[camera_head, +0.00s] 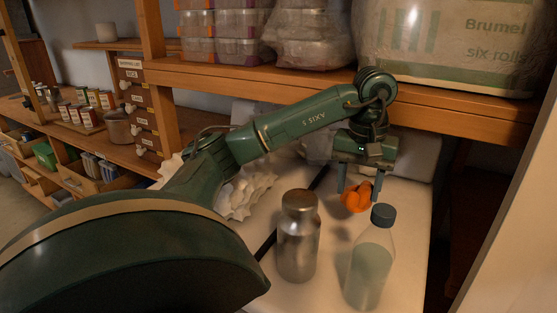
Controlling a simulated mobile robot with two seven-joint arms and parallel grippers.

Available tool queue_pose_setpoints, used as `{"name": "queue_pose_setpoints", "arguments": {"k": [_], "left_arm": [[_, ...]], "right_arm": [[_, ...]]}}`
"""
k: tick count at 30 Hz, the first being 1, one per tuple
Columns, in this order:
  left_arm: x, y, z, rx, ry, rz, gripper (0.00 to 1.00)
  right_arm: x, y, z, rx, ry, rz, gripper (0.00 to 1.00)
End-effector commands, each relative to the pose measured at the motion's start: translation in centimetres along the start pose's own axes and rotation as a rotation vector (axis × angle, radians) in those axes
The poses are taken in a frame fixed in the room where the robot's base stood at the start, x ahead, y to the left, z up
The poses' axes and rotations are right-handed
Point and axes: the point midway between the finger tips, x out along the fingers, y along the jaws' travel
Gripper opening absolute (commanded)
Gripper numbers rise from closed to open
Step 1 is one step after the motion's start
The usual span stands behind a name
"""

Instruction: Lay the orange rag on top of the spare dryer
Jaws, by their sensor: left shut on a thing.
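My left gripper (359,188) points down over the white top of what looks like the spare dryer (408,240). It is shut on the crumpled orange rag (355,198), which shows between and below its fingers. The rag is over the white top, behind the bottles; I cannot tell whether it touches the surface. The fingers partly hide the rag. My right gripper is not in view.
A metal bottle (298,245) and a clear capped bottle (370,268) stand on the white top in front of the rag. A crumpled white item (245,192) lies at its left. A wooden shelf (290,88) with tubs and a large wrapped pack (455,45) hangs above.

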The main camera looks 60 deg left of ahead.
Motion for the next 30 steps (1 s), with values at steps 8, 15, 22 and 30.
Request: {"name": "queue_pose_setpoints", "arguments": {"k": [8, 15, 22, 30], "left_arm": [[0.7, -1.0, 0.5, 0.059, -0.002, 0.000, 0.33], [4.6, -1.0, 0.6, 0.057, -0.006, -0.002, 0.32], [6.7, -1.0, 0.5, 0.055, -0.004, -0.002, 0.32], [9.9, -1.0, 0.5, 0.056, -0.002, -0.001, 0.32]], "right_arm": [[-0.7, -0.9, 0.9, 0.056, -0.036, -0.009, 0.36], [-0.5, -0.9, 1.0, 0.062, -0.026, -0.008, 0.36], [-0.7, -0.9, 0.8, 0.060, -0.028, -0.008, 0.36], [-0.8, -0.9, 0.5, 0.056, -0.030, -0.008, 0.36]]}}
